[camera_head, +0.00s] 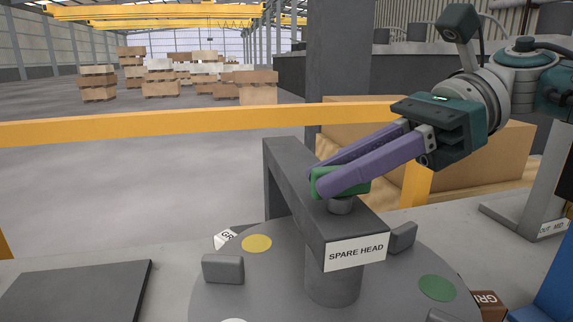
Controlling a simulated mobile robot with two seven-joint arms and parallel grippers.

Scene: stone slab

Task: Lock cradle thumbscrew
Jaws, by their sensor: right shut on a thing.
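The cradle (285,160) is a dark grey frame with an arm labelled "SPARE HEAD", standing on a round grey plate (260,290). The thumbscrew sits on top of the cradle arm, with a green head (358,186) above a short grey collar (340,206). My right gripper (320,183) reaches in from the upper right with long purple fingers. Its fingers are shut on the green head, which partly shows between and beside them. A grey cylinder (333,282) stands beneath the cradle arm, behind the label. My left gripper is not in view.
The round plate carries small grey blocks (222,269), a yellow disc (257,243) and a green disc (437,288). A dark flat slab (75,292) lies at left. A grey stand (530,215) and a blue object (560,275) are at right. A yellow rail (150,126) runs behind.

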